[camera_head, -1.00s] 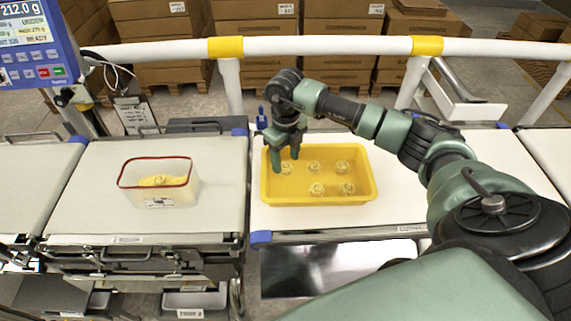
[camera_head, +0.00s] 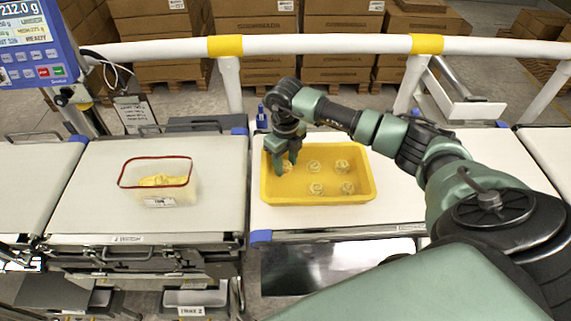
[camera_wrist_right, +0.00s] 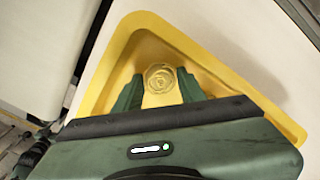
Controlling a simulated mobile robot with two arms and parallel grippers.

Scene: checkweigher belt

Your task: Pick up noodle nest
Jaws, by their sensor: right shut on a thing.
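Several pale noodle nests lie in a yellow tray (camera_head: 320,200); one nest (camera_head: 315,188) sits near the tray's middle front. My right gripper (camera_head: 287,168) reaches down into the tray's left part. It is shut on the leftmost noodle nest (camera_head: 288,167), which also shows between the two green fingers in the right wrist view (camera_wrist_right: 161,82). I cannot tell whether this nest is clear of the tray floor. My left gripper is not in view.
A clear tub (camera_head: 160,182) with a red rim and yellow content stands on the belt section to the left. A scale display (camera_head: 38,45) reads 212.0 g at the upper left. A white rail (camera_head: 320,45) runs behind the belt, with boxes beyond.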

